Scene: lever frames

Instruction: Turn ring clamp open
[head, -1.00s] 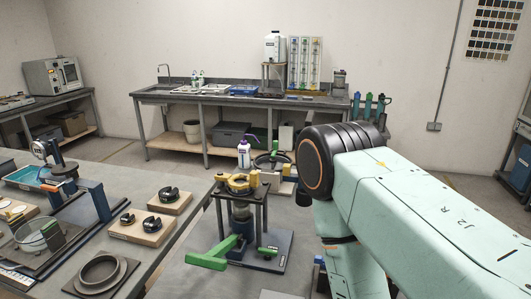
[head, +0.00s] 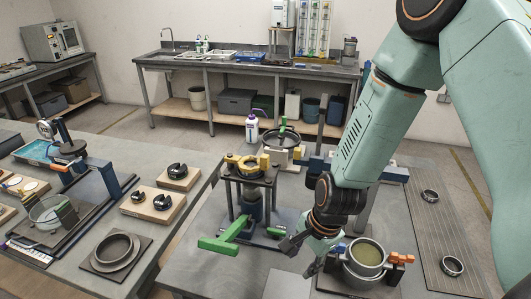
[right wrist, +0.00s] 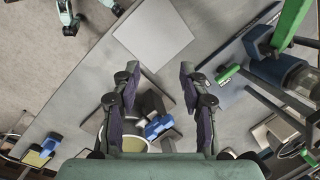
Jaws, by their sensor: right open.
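My right gripper (head: 298,256) is open and empty, pointing down between the green-handled stand and a round metal pot. In the right wrist view its two fingers (right wrist: 160,95) are spread apart. A yellow ring (head: 240,162) sits on top of the black-posted stand (head: 250,205). A green lever (head: 226,238) sticks out low from this stand; it also shows in the right wrist view (right wrist: 290,25). The pot (head: 366,254) has orange and blue fittings around it. I cannot tell which ring is the task's clamp.
A pale square plate (right wrist: 153,33) lies flat on the table below. A pan with a green handle (head: 282,140) stands behind the yellow ring. A ribbed board (head: 440,225) with two metal rings is at right. A side table (head: 60,230) holds several fixtures.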

